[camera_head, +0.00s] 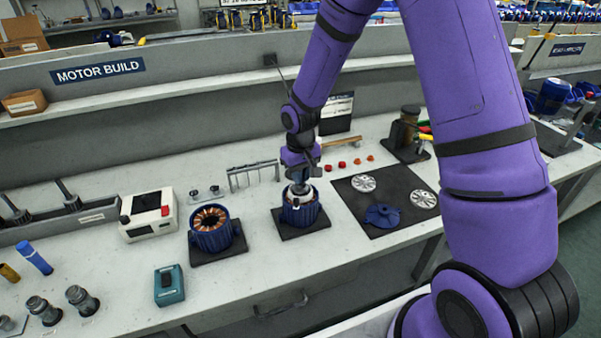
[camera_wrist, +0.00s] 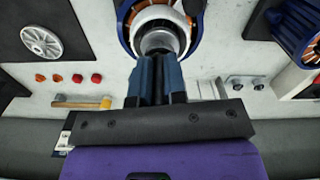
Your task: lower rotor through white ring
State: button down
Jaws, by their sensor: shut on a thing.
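A finned blue motor housing (camera_head: 300,212) stands upright on a dark square base in the head view. A white ring (camera_wrist: 178,18) sits at its mouth, with copper windings around it in the wrist view. My gripper (camera_wrist: 160,58) is shut on the grey metal rotor (camera_wrist: 157,41) at the housing mouth. The rotor looks roughly centred in the ring, but its lower part is hidden, so its depth cannot be told.
A second blue housing with open copper windings (camera_head: 210,228) stands to the left. A dark mat (camera_head: 396,228) with silver discs and a blue end cover lies to the right. A small metal rack (camera_head: 253,174) and red and orange pieces (camera_head: 342,164) are behind.

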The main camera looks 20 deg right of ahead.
jog(key=shift+f, duration=0.45)
dwell(0.3)
jog(key=c, duration=0.8)
grip_release()
jog(key=shift+c, duration=0.2)
jog(key=shift+r, duration=2.5)
jog(key=shift+r, duration=0.1)
